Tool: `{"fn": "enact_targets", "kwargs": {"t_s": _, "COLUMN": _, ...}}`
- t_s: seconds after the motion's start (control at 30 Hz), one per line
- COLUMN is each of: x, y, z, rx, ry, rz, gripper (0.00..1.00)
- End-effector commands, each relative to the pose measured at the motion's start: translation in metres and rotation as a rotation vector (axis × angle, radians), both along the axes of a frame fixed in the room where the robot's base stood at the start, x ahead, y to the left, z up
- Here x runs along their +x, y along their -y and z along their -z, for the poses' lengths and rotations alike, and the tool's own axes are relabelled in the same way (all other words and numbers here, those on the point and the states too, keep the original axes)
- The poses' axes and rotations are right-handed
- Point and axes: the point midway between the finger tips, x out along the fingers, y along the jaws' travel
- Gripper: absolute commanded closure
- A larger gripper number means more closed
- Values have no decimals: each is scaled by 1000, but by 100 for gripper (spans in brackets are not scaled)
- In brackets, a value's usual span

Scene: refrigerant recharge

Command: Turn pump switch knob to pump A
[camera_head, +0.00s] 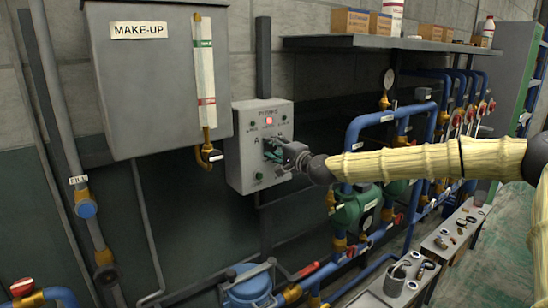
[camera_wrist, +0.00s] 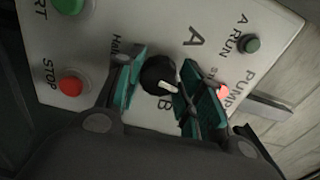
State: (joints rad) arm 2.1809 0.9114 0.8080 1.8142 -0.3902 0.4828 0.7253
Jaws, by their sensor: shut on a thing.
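The grey pump switch panel (camera_head: 240,162) hangs on the wall in the head view, with a small red light lit near its top. In the wrist view, the panel (camera_wrist: 225,22) shows the black knob (camera_wrist: 155,73) between the letters A and B. In the head view my gripper (camera_head: 275,150) covers the knob.
Green START (camera_wrist: 68,4) and red STOP (camera_wrist: 72,86) buttons sit on the panel near my left finger. A make-up tank (camera_head: 155,90) hangs left of the panel. A shelf (camera_head: 350,42) and blue pipes (camera_head: 365,122) are to the right, around my arm.

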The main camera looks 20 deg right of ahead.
Motion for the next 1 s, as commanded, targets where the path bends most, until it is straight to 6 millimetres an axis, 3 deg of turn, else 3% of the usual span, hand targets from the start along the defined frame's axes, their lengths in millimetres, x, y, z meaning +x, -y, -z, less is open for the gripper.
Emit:
{"fn": "enact_targets", "kwargs": {"t_s": 0.6, "x": 0, "y": 0, "z": 6, "rx": -549, "ry": 198, "rz": -1, "gripper": 86}}
{"fn": "enact_targets", "kwargs": {"t_s": 1.0, "x": 0, "y": 1, "z": 7, "rx": -814, "ry": 292, "rz": -1, "gripper": 86}}
